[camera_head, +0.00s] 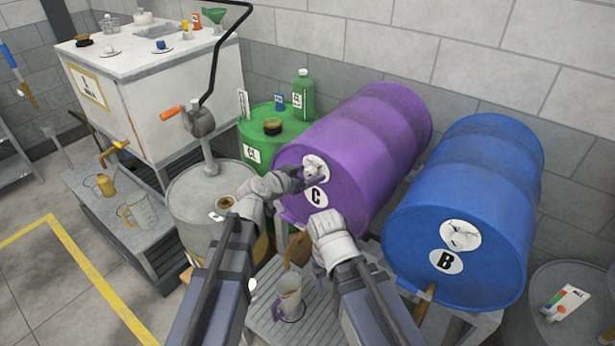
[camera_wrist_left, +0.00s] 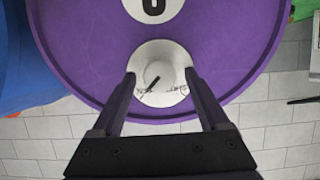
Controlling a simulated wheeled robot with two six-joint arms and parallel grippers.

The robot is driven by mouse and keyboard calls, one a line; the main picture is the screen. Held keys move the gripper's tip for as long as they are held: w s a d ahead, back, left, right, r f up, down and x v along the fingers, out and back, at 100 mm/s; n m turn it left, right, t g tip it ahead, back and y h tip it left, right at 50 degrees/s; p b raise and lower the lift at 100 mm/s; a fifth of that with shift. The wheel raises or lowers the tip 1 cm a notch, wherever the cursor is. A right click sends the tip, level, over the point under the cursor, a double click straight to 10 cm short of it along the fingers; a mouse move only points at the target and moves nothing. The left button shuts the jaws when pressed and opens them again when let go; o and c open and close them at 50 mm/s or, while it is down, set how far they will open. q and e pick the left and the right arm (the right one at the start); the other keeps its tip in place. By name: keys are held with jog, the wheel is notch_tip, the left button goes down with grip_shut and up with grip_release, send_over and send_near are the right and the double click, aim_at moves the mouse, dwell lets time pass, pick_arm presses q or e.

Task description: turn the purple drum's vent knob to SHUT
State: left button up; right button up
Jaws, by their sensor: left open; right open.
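The purple drum (camera_head: 365,140) lies on its side, its round end with the letter C facing me. Its white vent plate (camera_head: 313,163) sits near the top of that end, partly hidden by my left gripper (camera_head: 308,181). In the left wrist view, the vent plate (camera_wrist_left: 172,56) lies between the tips of my left gripper (camera_wrist_left: 160,80), which is open. A thin dark mark, perhaps the knob's pointer (camera_wrist_left: 153,83), shows slanted on it; the SHUT lettering is too small to read. My right gripper (camera_head: 324,218) is open and empty, low in front of the drum end.
The blue drum (camera_head: 465,200) marked B lies to the right. A green drum (camera_head: 257,150) stands at the left, with a grey drum (camera_head: 190,190) and its crank pump (camera_head: 200,122) nearer. A jug (camera_head: 288,300) stands below the purple drum.

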pick_arm(q)
jog(key=shift+c, duration=0.2)
grip_shut()
dwell(0.4)
jog(key=n, duration=0.1)
jog(key=n+g+h+b, duration=0.1)
jog(key=shift+w+a+f+n+h, duration=0.1)
jog(key=shift+a+f+n+h, duration=0.1)
jog(key=shift+n+h, duration=0.1)
jog(key=n+h+b, duration=0.2)
jog(key=n, duration=0.1)
jog(key=shift+a+f+g, duration=0.15)
jog(key=shift+g, duration=0.25)
jog(key=n+b, duration=0.1)
jog(key=n+h+b, duration=0.2)
jog(key=n, duration=0.1)
jog(key=shift+w+f+b, duration=0.1)
jog(key=shift+f+b, duration=0.15)
jog(key=shift+b, duration=0.05)
jog(key=shift+n+h+b, duration=0.9)
jog(key=shift+n+b, duration=0.55)
jog(key=shift+n, duration=0.45)
jog(key=shift+r, duration=0.1)
